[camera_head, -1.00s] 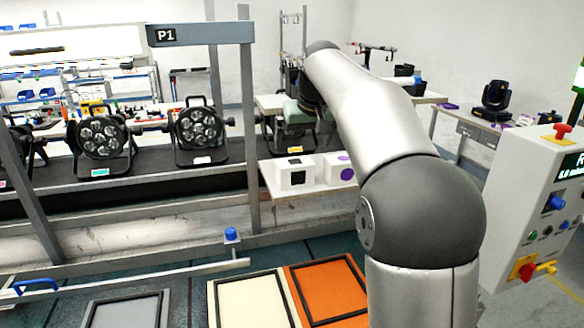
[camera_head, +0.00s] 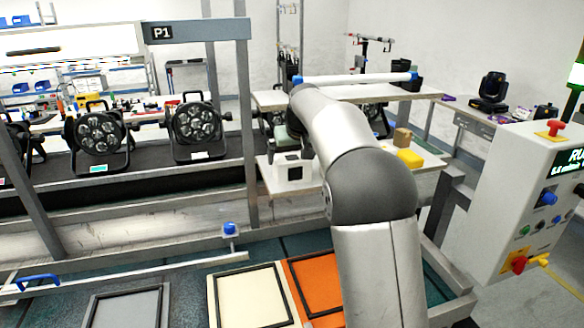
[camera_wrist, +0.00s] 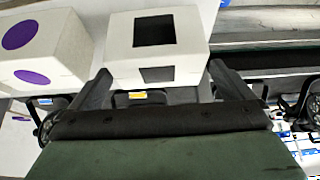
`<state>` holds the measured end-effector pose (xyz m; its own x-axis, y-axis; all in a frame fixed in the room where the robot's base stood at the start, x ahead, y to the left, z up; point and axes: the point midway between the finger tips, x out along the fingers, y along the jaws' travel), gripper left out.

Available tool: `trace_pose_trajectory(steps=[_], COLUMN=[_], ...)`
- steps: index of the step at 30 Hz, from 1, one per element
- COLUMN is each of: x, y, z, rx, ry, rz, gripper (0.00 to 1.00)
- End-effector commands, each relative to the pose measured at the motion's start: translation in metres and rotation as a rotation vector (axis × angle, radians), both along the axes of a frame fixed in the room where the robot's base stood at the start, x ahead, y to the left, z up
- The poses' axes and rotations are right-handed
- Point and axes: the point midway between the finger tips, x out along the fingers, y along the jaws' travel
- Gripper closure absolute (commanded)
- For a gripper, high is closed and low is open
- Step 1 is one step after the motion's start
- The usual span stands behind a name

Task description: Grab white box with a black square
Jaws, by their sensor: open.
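The white box with a black square (camera_head: 289,177) sits on a pale shelf, partly hidden by my gripper and arm in the head view. In the wrist view the same white box (camera_wrist: 192,50) shows black squares on two faces. My gripper (camera_wrist: 160,72) is open and empty, its two fingertips near the box's two lower corners, left and right. I cannot tell whether they touch it. In the head view the gripper is mostly behind my arm, just above the box.
A white box with purple circles (camera_wrist: 60,60) stands just left of the target in the wrist view. A yellow item (camera_head: 410,158) and a brown box (camera_head: 402,137) lie on the shelf at right. A grey post (camera_head: 247,130) stands left of the shelf.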

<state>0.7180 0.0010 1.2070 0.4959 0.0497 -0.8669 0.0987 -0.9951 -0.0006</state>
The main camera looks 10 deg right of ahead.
Motion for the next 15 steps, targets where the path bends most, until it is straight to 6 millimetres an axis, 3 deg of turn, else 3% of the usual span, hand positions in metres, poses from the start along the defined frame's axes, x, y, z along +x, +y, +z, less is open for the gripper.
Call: trace_pose_trajectory(steps=[9, 15], x=[0.021, 0.023], y=[0.0, 0.0], z=[-0.037, -0.041], rx=[-0.002, -0.001], ry=[0.003, 0.0], rz=[0.0, 0.0], gripper=[0.0, 0.0])
